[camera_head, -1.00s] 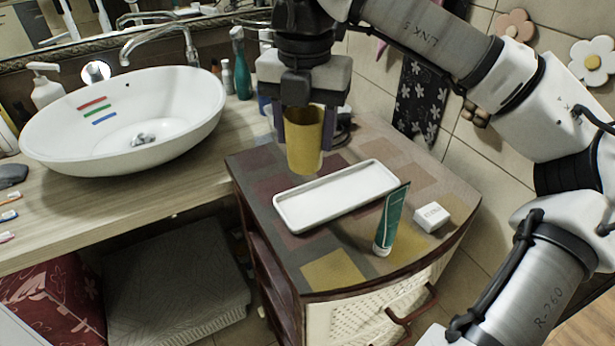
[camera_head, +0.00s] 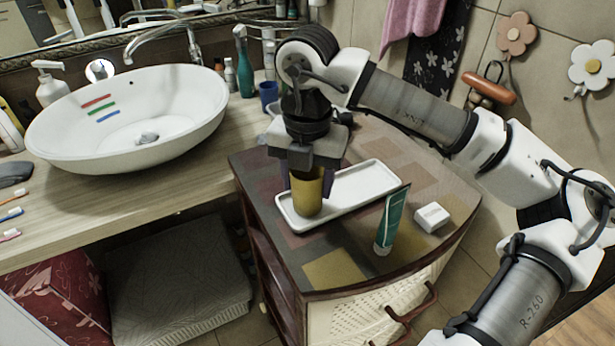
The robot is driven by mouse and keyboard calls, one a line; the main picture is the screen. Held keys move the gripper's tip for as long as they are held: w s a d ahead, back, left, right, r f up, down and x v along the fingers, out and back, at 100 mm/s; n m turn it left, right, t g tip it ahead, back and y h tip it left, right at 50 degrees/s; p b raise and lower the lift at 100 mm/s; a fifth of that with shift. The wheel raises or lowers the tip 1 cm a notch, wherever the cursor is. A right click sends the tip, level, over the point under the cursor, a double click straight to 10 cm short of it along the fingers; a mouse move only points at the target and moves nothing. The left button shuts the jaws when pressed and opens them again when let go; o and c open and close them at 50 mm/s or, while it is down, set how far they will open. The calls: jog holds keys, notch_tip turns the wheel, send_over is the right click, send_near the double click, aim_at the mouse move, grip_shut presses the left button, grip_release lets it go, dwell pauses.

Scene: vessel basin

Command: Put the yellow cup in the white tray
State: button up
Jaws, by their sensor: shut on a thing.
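The yellow cup (camera_head: 308,193) is upright between the two fingers of my gripper (camera_head: 310,187), which is shut on it. The cup shows over the left part of the white tray (camera_head: 362,197), a shallow long tray on the patterned cabinet top. The cup's base appears inside the tray's outline, low down. I cannot tell whether the base touches the tray floor. The right part of the tray is empty. My gripper hides the cup's rim and part of the tray's far edge.
A green tube (camera_head: 391,222) stands just in front of the tray, with a small white box (camera_head: 432,217) to its right. A white basin (camera_head: 130,125) is at left. A blue cup (camera_head: 268,95) and a green bottle (camera_head: 243,65) stand behind. The cabinet top's front left is clear.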

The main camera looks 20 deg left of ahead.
jog(key=shift+f, duration=0.25)
jog(key=o, duration=1)
jog(key=shift+r, duration=0.1)
jog(key=shift+c, duration=0.2)
jog(key=shift+r, duration=0.1)
jog(key=shift+r, duration=0.25)
notch_tip(320, 180, up, 12)
jog(key=b, duration=0.1)
jog(key=shift+f, duration=0.15)
